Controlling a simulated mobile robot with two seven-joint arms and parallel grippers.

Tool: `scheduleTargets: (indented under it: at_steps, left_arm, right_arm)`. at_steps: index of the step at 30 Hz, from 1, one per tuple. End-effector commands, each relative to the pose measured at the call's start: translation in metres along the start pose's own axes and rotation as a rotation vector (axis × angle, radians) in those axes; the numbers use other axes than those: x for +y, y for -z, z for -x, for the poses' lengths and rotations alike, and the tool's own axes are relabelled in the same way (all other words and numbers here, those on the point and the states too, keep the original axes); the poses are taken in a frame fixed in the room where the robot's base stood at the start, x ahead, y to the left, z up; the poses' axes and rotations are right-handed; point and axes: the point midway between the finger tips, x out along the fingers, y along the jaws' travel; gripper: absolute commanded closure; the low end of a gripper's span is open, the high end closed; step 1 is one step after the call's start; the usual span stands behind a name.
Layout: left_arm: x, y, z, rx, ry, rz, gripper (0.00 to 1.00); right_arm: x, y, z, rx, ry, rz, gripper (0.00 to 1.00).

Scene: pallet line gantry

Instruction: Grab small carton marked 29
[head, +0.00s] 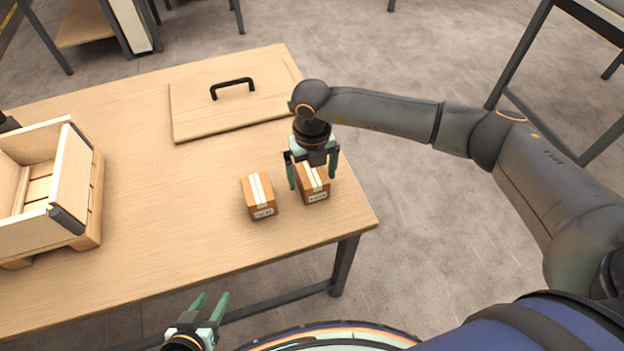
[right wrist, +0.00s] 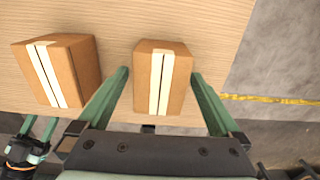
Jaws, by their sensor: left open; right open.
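Two small brown cartons with pale tape stand side by side on the wooden table (head: 140,200): a left carton (head: 258,192) and a right carton (head: 316,195). Each has a white label on its front, too small to read, so I cannot tell which is 29. My right gripper (head: 312,178) is open over the right carton, one finger on either side. In the right wrist view the right carton (right wrist: 162,82) lies between the open fingers, with gaps showing; the left carton (right wrist: 58,72) is outside them. My left gripper (head: 211,299) is open and empty, before the table's front edge.
A wooden crate (head: 72,180) on a small pallet stands at the table's left. A flat wooden lid (head: 200,110) with a black handle (head: 232,84) lies at the back. The table's middle is clear; its right edge is near the right carton.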

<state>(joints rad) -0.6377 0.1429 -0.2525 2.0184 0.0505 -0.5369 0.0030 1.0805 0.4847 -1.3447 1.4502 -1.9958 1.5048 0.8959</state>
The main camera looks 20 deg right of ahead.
Motion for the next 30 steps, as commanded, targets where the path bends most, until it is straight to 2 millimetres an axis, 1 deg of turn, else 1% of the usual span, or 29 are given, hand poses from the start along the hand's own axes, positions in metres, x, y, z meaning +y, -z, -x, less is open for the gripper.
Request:
scheduleTargets:
  at_steps: [3, 27, 30]
  left_arm:
    - [-0.0006, 0.0014, 0.0, 0.002, 0.001, -0.001, 0.51]
    - [-0.0012, 0.0042, -0.0007, 0.007, 0.002, -0.002, 0.51]
    - [-0.0011, 0.0041, -0.0007, 0.007, 0.001, -0.002, 0.51]
  right_arm:
    - [0.0001, -0.0001, 0.0007, -0.001, 0.0, 0.0, 0.0]
    - [-0.0001, -0.0002, 0.0013, -0.001, 0.0, 0.0, 0.9]
    - [-0.0001, -0.0002, 0.0014, -0.001, 0.0, 0.0, 1.0]
